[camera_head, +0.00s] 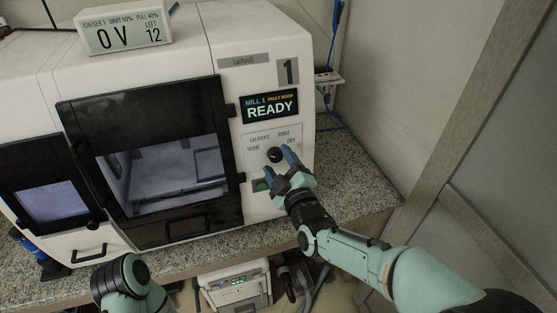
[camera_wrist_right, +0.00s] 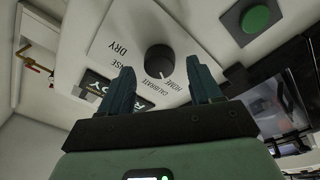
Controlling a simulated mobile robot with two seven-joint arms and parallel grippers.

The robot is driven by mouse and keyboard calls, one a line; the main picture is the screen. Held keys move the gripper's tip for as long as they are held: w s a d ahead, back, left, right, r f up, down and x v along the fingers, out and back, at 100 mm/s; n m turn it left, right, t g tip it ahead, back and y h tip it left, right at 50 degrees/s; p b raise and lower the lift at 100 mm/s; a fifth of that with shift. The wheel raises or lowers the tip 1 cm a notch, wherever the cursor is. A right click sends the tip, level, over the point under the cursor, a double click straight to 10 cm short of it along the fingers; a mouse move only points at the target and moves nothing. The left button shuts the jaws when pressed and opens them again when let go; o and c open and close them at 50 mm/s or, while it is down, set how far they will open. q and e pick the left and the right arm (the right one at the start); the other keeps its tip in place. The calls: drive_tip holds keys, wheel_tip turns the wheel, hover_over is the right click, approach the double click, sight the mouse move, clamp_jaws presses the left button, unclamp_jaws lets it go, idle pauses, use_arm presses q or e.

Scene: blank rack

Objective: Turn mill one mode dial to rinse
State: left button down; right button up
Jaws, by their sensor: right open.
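Mill one (camera_head: 253,70) is the white machine with the big "1" and a display (camera_head: 270,108) reading "MILL 1" and "READY". Its black round mode dial (camera_head: 274,155) sits on a pale panel lettered HOME, CALIBRATE, RINSE and DRY. In the right wrist view the dial (camera_wrist_right: 159,60) appears upside down, with a light mark on its rim toward HOME and CALIBRATE; I cannot tell which exactly. My right gripper (camera_head: 282,164) is open in front of the dial. Its two blue fingers (camera_wrist_right: 162,84) are spread, with the dial visible beyond the gap, apparently apart from it. My left gripper is out of view.
A green button (camera_head: 262,185) is just below the dial; it also shows in the wrist view (camera_wrist_right: 258,18). The mill's dark-framed door (camera_head: 158,215) is to the left. A readout box (camera_head: 125,27) stands on top. Bare speckled counter (camera_head: 350,180) lies to the right, before a wall.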

drive_tip(key=shift+w+a, duration=0.15)
drive_tip(key=shift+w, duration=0.3)
drive_tip(key=c, duration=1)
drive_tip(key=shift+c, duration=0.2)
